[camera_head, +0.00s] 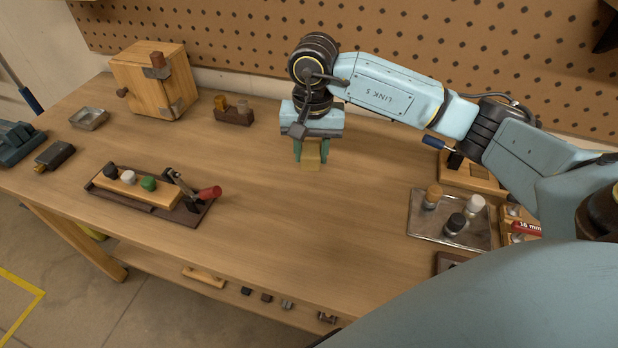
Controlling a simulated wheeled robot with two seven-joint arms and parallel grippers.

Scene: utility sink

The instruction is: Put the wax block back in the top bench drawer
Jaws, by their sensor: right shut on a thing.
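My right gripper (311,150) points down over the back middle of the bench (270,220). It is shut on a small tan block, the wax block (311,162), whose lower part shows below the fingers. I cannot tell whether the block touches the bench top or hangs just above it. A light wooden handle (204,277) shows below the bench's front edge; whether it belongs to the top drawer is unclear. No open drawer interior is visible. My left gripper is not in view.
A wooden box (155,80), metal dish (89,118) and small brown holder (234,112) stand back left. A clamp board (150,190) with coloured knobs lies front left. A metal tray (450,218) with several pegs is at right. The bench middle is clear.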

